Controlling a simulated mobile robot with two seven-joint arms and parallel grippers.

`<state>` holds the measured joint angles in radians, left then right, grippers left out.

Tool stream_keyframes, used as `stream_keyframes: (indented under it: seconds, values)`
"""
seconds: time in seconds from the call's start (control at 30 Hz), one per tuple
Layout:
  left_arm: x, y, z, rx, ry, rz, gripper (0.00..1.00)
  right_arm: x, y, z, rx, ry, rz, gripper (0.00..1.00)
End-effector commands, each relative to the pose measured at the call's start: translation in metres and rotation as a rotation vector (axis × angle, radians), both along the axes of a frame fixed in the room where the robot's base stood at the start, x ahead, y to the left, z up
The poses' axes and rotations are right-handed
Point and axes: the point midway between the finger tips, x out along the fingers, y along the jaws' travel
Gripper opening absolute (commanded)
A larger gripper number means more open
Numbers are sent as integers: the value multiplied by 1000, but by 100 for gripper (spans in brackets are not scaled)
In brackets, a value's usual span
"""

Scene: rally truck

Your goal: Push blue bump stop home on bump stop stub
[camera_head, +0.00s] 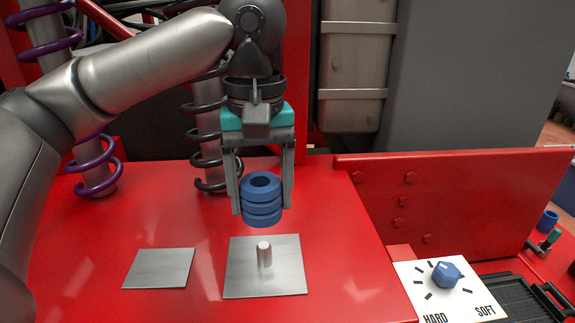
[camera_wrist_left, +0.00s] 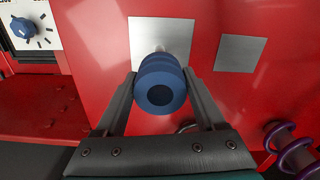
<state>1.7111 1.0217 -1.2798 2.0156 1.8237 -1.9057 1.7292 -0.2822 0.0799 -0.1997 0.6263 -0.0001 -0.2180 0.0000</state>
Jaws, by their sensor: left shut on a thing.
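The blue bump stop (camera_head: 262,205) is a ribbed ring-stack with a hole in its top. My left gripper (camera_head: 263,208) is shut on it and holds it upright, just behind and above the stub in the head view. The bump stop stub (camera_head: 264,254) is a short metal peg standing on a square metal plate (camera_head: 285,280). The stub's top shows below the bump stop, apart from it in the head view. In the left wrist view the bump stop (camera_wrist_left: 161,85) sits between the fingers and hides most of the stub. My right gripper is not in view.
A bare metal plate (camera_head: 158,268) lies to the left on the red surface. A red upright panel (camera_head: 450,200) stands at right. A blue knob (camera_head: 446,274) sits on a HARD/SOFT dial. Coil springs (camera_head: 205,135) stand behind the gripper.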

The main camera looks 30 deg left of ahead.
Motion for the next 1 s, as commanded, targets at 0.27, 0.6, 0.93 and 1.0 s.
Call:
stream_keyframes:
  seconds: [0.27, 0.6, 0.93, 1.0]
  values:
    - [0, 0, 0, 0, -1, -1, 7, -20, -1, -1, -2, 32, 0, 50]
    - [-1, 0, -5, 0, 1, -1, 7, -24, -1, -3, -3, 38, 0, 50]
    - [-1, 0, -34, 1, 1, 0, 7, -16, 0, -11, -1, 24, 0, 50]
    - [-1, 0, -39, 0, 0, 0, 7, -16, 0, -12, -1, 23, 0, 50]
